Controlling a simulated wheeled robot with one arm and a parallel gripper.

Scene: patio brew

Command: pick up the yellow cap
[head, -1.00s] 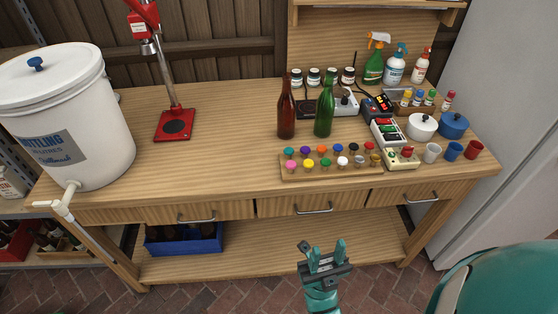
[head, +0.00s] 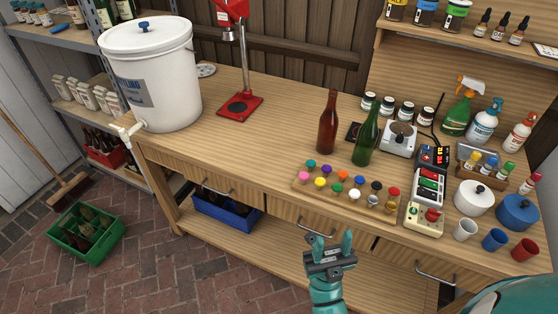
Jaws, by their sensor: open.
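The yellow cap (head: 320,182) sits in the front row of a wooden cap board (head: 298,187) on the workbench. It is between a pink cap (head: 304,176) on its left and a green cap (head: 337,188) on its right, with a purple cap (head: 326,168) behind it. My gripper (head: 331,243) is open and empty, its fingers pointing up in the picture. It is in front of the bench and apart from the cap board. No cap is hidden by it.
A brown bottle (head: 327,128) and a green bottle (head: 366,138) stand upright close behind the board. A device with a red button (head: 424,218) is right of it. A red bottle capper (head: 240,105) and white bucket (head: 150,80) stand left. Bare bench top lies left of the board.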

